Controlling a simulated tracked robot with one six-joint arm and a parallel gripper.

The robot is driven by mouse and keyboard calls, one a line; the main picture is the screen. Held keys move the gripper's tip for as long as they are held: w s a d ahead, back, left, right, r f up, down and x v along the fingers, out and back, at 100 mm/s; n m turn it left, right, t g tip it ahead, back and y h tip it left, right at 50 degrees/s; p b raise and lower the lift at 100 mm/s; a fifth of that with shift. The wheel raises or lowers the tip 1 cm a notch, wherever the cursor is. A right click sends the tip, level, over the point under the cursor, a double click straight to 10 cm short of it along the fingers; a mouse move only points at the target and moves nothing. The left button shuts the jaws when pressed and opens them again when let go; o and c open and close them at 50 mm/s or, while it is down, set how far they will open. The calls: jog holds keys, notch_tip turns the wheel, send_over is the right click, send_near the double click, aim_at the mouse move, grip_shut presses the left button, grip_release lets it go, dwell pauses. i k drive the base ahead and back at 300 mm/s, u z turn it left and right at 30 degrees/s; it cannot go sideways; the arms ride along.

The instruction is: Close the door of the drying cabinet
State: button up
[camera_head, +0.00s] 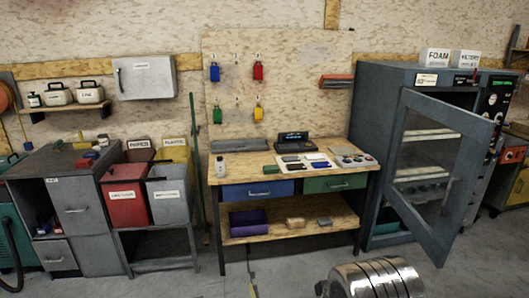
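The drying cabinet (379,92) is a tall dark grey box at the right against the wall. Its grey door (471,139), with a large window, stands open, swung out towards me. The door's left edge is at the cabinet's front, and its free right edge is nearer to me and reaches low towards the floor. Pale shelves (429,135) show inside, partly through the window. I cannot make out a handle.
A workbench (238,166) with drawers stands left of the cabinet, close to it. Red and grey bins (124,197) and filing drawers (73,210) are further left. Two labelled boxes (437,57) sit on the cabinet. Grey floor (290,262) is open before the bench.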

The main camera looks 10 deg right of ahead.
aim_at(478, 131)
jog(key=i, duration=1.8)
jog(key=z, duration=1.65)
